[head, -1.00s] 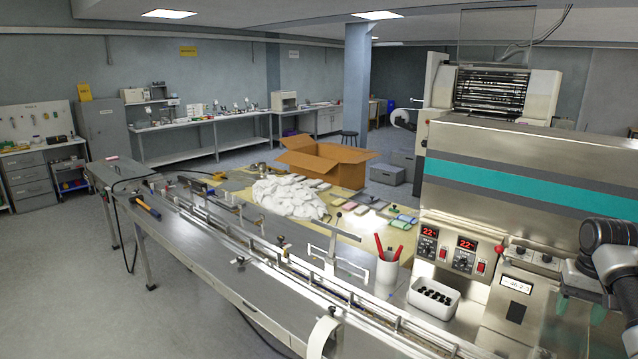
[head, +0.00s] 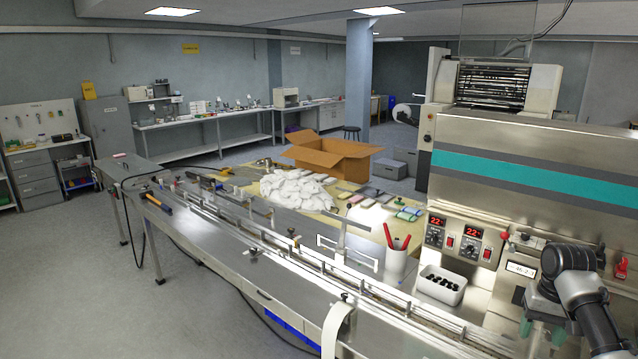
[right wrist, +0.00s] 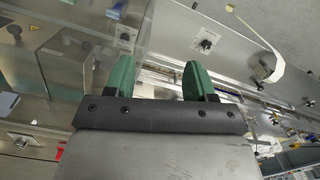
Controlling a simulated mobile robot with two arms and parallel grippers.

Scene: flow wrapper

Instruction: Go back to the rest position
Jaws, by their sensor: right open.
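My right gripper (head: 541,333) is at the lower right of the head view, in front of the steel wrapper machine (head: 540,160). In the right wrist view its two green fingers (right wrist: 157,80) stand apart with nothing between them. The conveyor's metal rails and the machine's steel panels show beyond the fingers. My left gripper is not in the head view.
The long conveyor table (head: 215,240) runs diagonally to the lower right. On or beside it are a white bin of black parts (head: 440,285), a cup with red-handled tools (head: 396,265), a white pile (head: 298,190) and an open cardboard box (head: 333,155). Floor at left is clear.

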